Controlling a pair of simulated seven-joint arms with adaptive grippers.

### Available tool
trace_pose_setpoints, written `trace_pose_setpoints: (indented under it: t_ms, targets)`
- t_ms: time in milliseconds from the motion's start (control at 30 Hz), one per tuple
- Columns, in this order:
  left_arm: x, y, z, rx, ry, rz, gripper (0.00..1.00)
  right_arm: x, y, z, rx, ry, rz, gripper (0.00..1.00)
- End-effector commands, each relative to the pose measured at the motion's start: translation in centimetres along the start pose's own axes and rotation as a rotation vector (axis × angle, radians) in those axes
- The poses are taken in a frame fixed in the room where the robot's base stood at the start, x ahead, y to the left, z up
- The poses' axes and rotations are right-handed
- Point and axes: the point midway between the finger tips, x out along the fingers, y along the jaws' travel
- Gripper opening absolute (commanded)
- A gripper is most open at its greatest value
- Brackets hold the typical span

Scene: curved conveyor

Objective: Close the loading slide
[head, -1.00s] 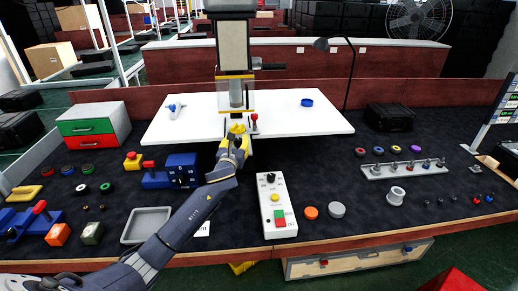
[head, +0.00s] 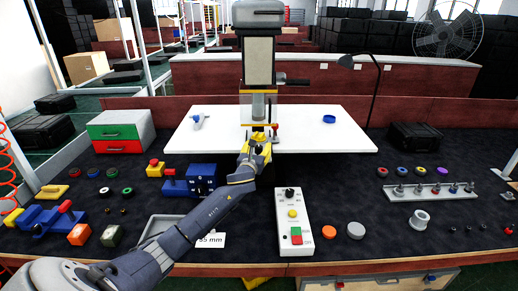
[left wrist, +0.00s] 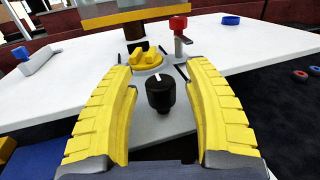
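In the left wrist view a grey slide plate (left wrist: 166,123) carries a black knob (left wrist: 160,92) with a white mark and a yellow holder (left wrist: 146,60) behind it. It lies under the press head (head: 259,62) on the white board (head: 334,138). My left gripper (head: 262,138) reaches in front of the press. In the left wrist view its yellow fingers (left wrist: 165,95) are spread on either side of the knob, with gaps to both; I see no contact. In the head view the gripper hides most of the slide. My right gripper is out of view.
A red-topped lever (left wrist: 179,35) stands behind the slide on the right. A blue ring (head: 329,119) and a white and blue tool (head: 199,119) lie on the board. A white button box (head: 293,222) and a blue vise-like device (head: 190,181) stand in front.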

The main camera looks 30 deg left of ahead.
Motion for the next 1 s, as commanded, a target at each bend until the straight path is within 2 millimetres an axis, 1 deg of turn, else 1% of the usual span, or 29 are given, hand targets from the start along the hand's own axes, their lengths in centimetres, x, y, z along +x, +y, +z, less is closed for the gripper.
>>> trace_pose_setpoints:
  t_ms: [167, 333, 467, 800, 1000]
  targets:
    - [-0.1, 0.0, 0.0, 0.0, -0.001, 0.0, 0.52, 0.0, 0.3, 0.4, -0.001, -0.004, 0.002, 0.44]
    - [-1.2, 0.0, 0.0, 0.0, -0.001, -0.001, 0.52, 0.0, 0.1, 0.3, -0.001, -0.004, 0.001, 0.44]
    - [-3.2, 0.0, 0.0, 0.002, -0.001, -0.002, 0.52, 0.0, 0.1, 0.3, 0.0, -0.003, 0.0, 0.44]
    - [-8.9, 0.0, 0.0, 0.001, -0.001, -0.001, 0.52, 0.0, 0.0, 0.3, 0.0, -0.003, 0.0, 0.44]
    - [-11.0, 0.0, 0.0, 0.0, 0.0, -0.001, 0.52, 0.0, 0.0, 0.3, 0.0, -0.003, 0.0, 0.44]
